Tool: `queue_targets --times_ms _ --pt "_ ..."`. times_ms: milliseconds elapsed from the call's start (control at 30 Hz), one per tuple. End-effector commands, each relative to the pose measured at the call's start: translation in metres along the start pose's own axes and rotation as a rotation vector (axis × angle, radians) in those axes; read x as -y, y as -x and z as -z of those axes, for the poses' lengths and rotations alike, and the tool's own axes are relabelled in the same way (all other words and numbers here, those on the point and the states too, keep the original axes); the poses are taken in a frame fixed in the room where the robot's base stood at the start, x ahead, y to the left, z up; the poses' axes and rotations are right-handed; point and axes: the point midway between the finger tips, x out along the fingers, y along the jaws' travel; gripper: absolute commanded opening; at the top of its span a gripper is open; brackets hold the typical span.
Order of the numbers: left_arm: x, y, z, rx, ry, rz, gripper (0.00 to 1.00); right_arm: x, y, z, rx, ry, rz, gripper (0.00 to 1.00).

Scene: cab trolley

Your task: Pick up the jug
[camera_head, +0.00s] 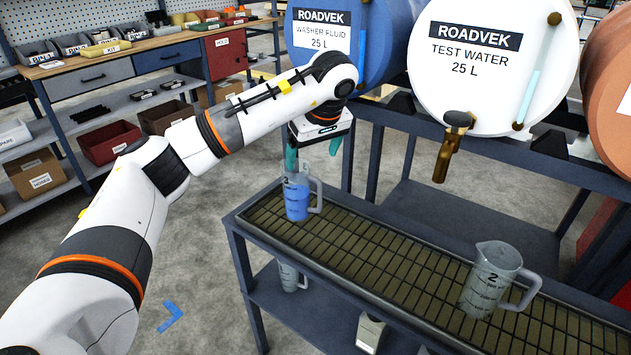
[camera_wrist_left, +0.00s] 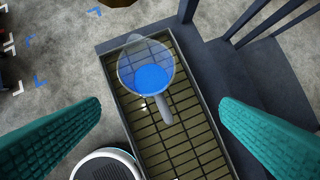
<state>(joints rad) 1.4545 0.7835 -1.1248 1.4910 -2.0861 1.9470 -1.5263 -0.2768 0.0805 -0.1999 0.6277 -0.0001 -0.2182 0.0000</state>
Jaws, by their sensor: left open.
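A clear jug with blue fluid (camera_head: 297,208) stands upright on the grated trolley top near its left end, its handle toward the right. In the left wrist view the same jug (camera_wrist_left: 151,78) is seen from above, with its handle toward the lower right. My left gripper (camera_head: 313,156) is open and points down above the jug. Its teal fingers (camera_wrist_left: 160,106) are spread wide and hold nothing. A second clear jug (camera_head: 490,283), marked 2, stands upright farther right on the grate. Another clear jug (camera_head: 290,276) is on the shelf below. My right gripper is not in view.
The grate (camera_head: 400,265) has bare room between the two upper jugs. A blue washer fluid drum (camera_head: 345,72) and a white test water drum (camera_head: 490,95) with a brass tap (camera_head: 444,160) stand behind. A workbench (camera_head: 120,48) is at the back left.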

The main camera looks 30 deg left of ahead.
Motion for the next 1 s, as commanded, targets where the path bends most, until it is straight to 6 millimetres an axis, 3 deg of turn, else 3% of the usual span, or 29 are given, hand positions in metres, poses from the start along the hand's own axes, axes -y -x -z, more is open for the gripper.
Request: queue_targets --times_ms 133,300,433,567,767,1000 --pt "-0.008 -0.009 -0.011 0.024 0.008 -0.034 0.86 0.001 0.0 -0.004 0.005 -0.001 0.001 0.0" --pt "-0.009 -0.039 -0.01 0.022 0.007 -0.032 0.86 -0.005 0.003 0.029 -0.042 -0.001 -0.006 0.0" --pt "-0.009 -0.057 -0.011 0.023 0.008 -0.03 0.86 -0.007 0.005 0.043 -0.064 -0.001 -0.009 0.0" --pt "-0.009 -0.065 -0.011 0.022 0.007 -0.028 0.86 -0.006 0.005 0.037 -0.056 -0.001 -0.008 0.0" --pt "-0.011 -0.091 -0.011 0.02 0.008 -0.03 0.86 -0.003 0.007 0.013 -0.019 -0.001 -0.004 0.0" --pt "-0.011 -0.115 -0.012 0.022 0.007 -0.026 0.86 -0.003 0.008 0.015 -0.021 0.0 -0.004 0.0"
